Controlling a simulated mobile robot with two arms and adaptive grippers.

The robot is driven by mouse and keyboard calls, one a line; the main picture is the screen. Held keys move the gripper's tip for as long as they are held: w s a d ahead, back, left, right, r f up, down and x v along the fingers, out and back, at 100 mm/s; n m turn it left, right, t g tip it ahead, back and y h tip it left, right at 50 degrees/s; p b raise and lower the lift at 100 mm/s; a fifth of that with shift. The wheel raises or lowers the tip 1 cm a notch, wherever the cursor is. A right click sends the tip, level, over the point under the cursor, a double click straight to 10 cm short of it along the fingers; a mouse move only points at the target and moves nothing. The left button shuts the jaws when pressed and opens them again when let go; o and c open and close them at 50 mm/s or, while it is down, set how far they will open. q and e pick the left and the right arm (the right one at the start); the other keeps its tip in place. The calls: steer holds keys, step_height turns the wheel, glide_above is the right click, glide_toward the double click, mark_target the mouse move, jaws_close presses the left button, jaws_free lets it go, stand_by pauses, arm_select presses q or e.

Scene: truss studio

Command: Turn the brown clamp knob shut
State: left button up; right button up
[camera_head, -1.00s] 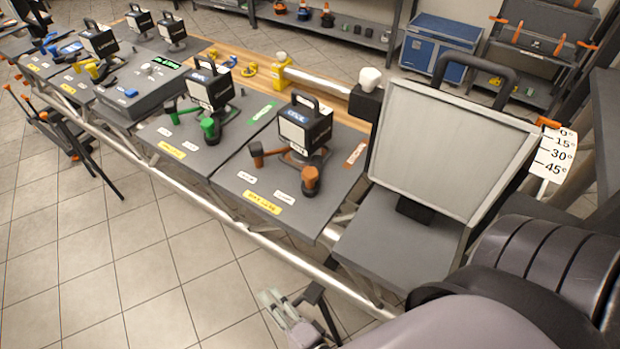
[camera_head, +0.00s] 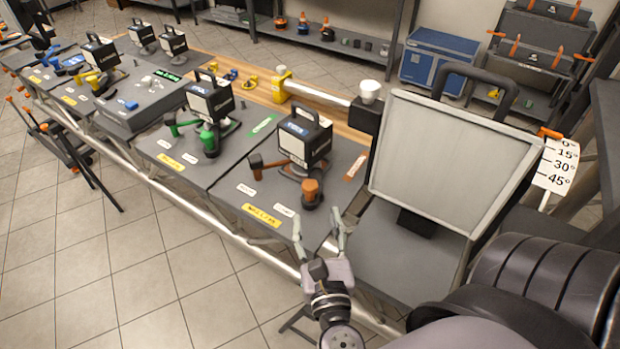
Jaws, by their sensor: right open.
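The brown clamp knob (camera_head: 310,188) stands at the front of the brown station on the grey bench panel, beside a boxy black-and-white unit (camera_head: 304,138) with a handle. A brown lever (camera_head: 266,168) sticks out to the left from the same base. My right gripper (camera_head: 319,222) is in front of the bench edge, below and slightly right of the knob. Its two fingers are spread and point toward the panel, empty and apart from the knob. My left gripper is not in view.
A grey tilted panel (camera_head: 440,160) with a black handle stands right of the brown station, near an angle scale card (camera_head: 556,165). A green knob (camera_head: 208,138) stands on the station to the left. A metal rail (camera_head: 180,190) runs along the bench front; the floor before it is clear.

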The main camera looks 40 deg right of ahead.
mark_target(311, 192)
steer(key=p+x, duration=0.3)
steer(key=x, duration=0.7)
steer(key=shift+w+d, duration=0.1)
steer(key=shift+w, duration=0.1)
jaws_close()
stand_by(0.4)
